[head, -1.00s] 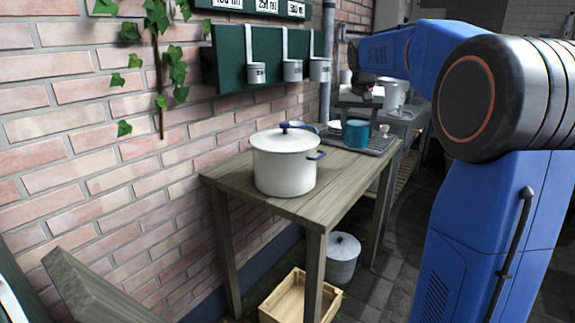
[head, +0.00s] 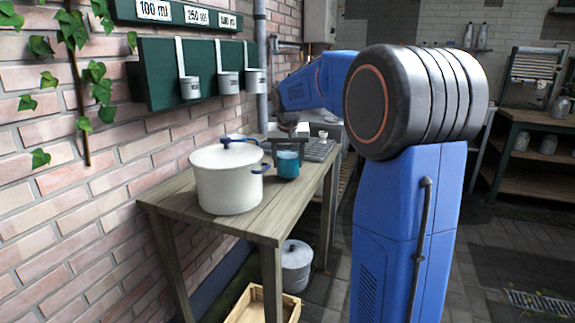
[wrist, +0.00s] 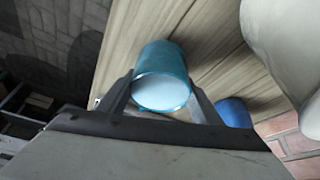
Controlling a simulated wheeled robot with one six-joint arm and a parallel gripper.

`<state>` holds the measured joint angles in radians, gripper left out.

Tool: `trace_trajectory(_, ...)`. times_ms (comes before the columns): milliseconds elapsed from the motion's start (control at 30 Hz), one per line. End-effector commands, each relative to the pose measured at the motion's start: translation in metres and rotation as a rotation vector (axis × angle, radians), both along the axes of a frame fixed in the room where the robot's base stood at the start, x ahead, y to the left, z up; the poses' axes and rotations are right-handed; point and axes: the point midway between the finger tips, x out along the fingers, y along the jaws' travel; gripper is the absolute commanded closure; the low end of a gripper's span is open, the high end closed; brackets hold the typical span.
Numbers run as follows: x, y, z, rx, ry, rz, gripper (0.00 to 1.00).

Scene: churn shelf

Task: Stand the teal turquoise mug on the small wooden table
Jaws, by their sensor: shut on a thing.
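The teal mug (head: 288,164) is over the far right part of the wooden table (head: 180,195), just right of the white pot. In the wrist view the mug (wrist: 162,80) is between the two fingers of my gripper (wrist: 160,92), which is shut on it. The mug's pale inside faces the camera, with table planks around it. Whether its base touches the table or hangs just above it, I cannot tell.
A white pot with a blue-knobbed lid (head: 228,178) stands close left of the mug. A blue object (wrist: 234,112) is beside the right finger. Metal cups (head: 228,82) hang on the wall.

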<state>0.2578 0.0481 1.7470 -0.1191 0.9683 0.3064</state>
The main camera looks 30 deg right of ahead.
Motion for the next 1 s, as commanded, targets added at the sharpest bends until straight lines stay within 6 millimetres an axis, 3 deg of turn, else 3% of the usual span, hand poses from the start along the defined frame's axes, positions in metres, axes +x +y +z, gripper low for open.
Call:
trace_trajectory(133,0.000,0.000,-0.014,0.000,0.000,0.000,0.82)
trace_trajectory(467,0.000,0.000,-0.016,0.000,0.000,0.000,0.82)
trace_trajectory(500,0.000,0.000,-0.017,0.000,0.001,0.000,0.34)
trace_trajectory(567,0.000,0.000,-0.016,0.000,0.001,0.000,0.23)
trace_trajectory(867,0.000,0.000,-0.015,0.000,0.000,0.000,0.23)
trace_trajectory(1000,-0.002,0.002,-0.006,0.000,-0.001,0.000,0.23)
